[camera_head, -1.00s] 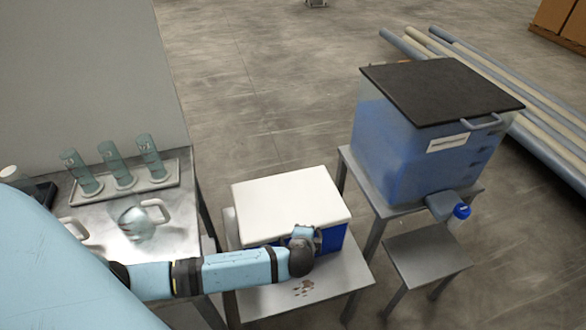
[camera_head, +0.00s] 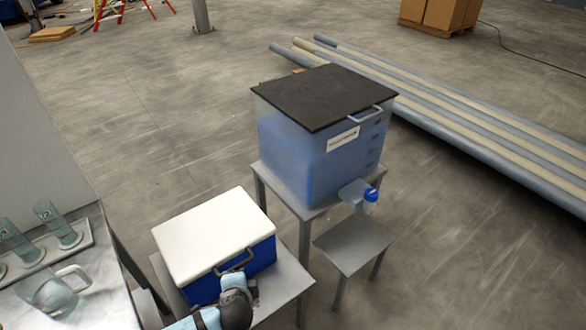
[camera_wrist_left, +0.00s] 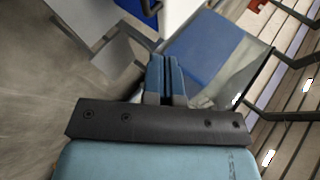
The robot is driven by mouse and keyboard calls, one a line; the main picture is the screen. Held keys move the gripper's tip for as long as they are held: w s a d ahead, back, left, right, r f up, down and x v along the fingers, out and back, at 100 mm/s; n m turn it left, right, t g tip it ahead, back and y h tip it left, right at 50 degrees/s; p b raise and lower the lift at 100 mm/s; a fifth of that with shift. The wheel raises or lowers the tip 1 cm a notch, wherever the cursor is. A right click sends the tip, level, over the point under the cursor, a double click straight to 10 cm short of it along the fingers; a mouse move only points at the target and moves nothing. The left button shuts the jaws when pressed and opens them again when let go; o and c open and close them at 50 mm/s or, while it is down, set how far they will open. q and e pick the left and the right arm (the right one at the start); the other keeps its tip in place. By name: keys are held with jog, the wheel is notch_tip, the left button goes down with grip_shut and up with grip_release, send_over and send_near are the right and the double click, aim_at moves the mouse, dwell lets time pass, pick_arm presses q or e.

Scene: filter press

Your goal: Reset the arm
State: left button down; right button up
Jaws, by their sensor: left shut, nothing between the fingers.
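My left gripper (camera_wrist_left: 165,62) is shut and empty, its two fingers pressed together in the left wrist view. In the head view my left arm comes in at the bottom, and its dark wrist (camera_head: 237,302) is just in front of the blue cooler box with a white lid (camera_head: 212,232). The fingertips are hard to make out there, and I cannot tell whether they touch the box or its handle (camera_head: 236,262). My right gripper is not in view.
A clear tank of blue liquid (camera_head: 290,165) with a black lid and spigot stands on a stand behind right. A low grey stool (camera_head: 354,243) sits below the spigot. Cylinders (camera_head: 54,225) and a jug (camera_head: 54,296) are on the left table. Long pipes (camera_head: 430,105) lie behind.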

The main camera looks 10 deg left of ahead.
pick_arm(q)
jog(key=s+d+r+n+h+p, duration=0.2)
jog(key=s+n+h+p, duration=0.1)
jog(key=s, duration=0.3)
jog(key=s+d+r+n+t+h+p, duration=0.1)
jog(key=s+d+r+n+h+p, duration=0.1)
jog(key=s+n, duration=0.4)
jog(key=shift+r+h+p, duration=0.45)
jog(key=shift+h+p, duration=0.65)
jog(key=shift+p, duration=0.1)
jog(key=shift+s, duration=0.1)
